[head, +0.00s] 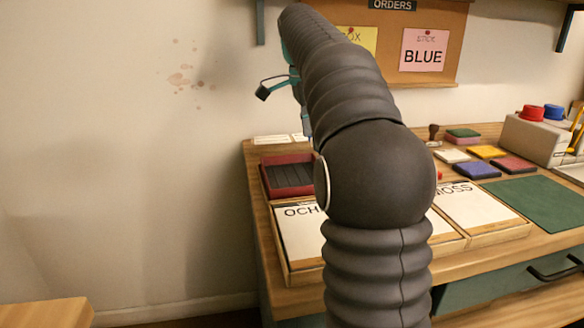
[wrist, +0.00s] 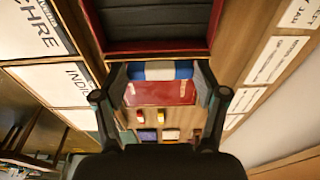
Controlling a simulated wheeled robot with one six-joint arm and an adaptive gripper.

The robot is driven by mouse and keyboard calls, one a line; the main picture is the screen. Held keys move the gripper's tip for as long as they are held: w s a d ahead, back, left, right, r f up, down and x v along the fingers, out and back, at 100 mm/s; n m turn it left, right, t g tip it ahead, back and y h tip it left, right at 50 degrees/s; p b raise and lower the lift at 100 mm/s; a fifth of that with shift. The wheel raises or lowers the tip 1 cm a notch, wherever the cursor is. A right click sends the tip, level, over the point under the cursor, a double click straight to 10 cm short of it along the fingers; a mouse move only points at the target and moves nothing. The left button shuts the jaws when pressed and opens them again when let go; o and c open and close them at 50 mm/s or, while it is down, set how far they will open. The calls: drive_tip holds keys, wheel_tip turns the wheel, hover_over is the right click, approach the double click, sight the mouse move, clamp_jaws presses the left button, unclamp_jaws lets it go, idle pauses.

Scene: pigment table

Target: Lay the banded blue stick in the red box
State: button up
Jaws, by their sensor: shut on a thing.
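The banded blue stick (wrist: 160,70) has blue ends and a white middle. My gripper (wrist: 160,78) is shut on it, one finger at each end, in the wrist view. The red box (wrist: 155,46) has a dark ridged floor and lies just above the stick in that picture. The stick shows close to the box's near edge, apart from its ridged floor. In the head view the red box (head: 290,189) stands at the table's left back corner.
White labelled trays, one marked OCHRE (head: 300,235), lie in front of the box. Coloured pads, one blue (head: 477,170), and a green mat (head: 540,200) lie to the right. A flat red thing (wrist: 160,93) shows below the stick in the wrist view.

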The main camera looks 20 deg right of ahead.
hover_over(294, 179)
wheel_tip(294, 179, down, 3)
drive_tip(key=shift+a+r+b, duration=0.1)
drive_tip(key=shift+b, duration=0.25)
drive_tip(key=shift+a+f, duration=0.1)
drive_tip(key=shift+f, duration=0.15)
drive_tip(key=shift+f+b, duration=0.45)
drive_tip(key=shift+f, duration=1.4)
drive_tip(key=o, duration=0.9)
drive_tip(key=shift+c, duration=0.2)
wheel_tip(294, 179, up, 12)
drive_tip(key=a+p, duration=0.1)
drive_tip(key=p, duration=0.1)
drive_tip(key=shift+w+a, duration=0.2)
drive_tip(key=shift+a, duration=0.2)
